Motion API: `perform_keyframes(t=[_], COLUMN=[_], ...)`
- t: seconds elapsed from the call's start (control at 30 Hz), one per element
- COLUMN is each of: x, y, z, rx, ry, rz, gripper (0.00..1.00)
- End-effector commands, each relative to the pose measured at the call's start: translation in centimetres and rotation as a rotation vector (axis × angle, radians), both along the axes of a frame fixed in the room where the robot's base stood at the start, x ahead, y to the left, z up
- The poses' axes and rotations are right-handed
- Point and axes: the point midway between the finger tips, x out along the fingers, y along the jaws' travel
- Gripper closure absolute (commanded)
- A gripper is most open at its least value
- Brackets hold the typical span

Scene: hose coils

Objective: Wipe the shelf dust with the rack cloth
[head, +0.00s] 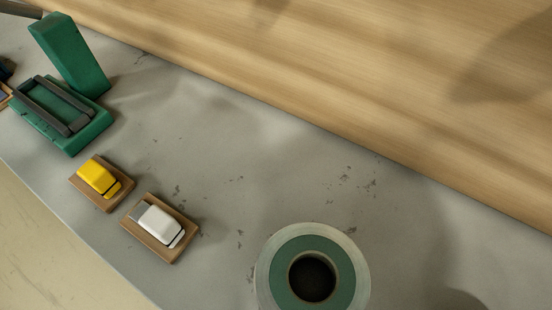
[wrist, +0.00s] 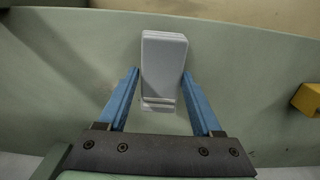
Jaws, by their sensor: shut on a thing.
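In the wrist view, my gripper (wrist: 160,74) has its two blue fingers on either side of a pale grey-white block (wrist: 164,52) and is shut on it. The block has rounded edges and a layered lower end; I cannot tell whether it is the folded rack cloth. My gripper is not in the head view. There, a grey shelf (head: 215,125) runs diagonally, with dark specks (head: 344,178) scattered over its middle that may be the dust. No other cloth can be made out.
A round coil (head: 351,252) with a green ring stands at the lower front. A yellow block (head: 97,176) and a white block (head: 157,225) rest on small wooden trays. A green device (head: 90,130) and tall green block (head: 70,55) stand at left. A yellow object (wrist: 308,101) shows in the wrist view.

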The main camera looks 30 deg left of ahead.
Motion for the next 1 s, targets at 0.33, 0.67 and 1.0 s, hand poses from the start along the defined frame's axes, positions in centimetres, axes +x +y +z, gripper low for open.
perform_keyframes(t=[0.33, 0.67, 1.0], x=[0.0, 0.0, 0.0], y=[0.0, 0.0, 0.0], z=[3.3, 4.7, 4.6], rx=[0.000, 0.000, 0.000], ry=[0.000, 0.000, 0.000], rz=[0.000, 0.000, 0.000], gripper=[0.78, 0.78, 0.78])
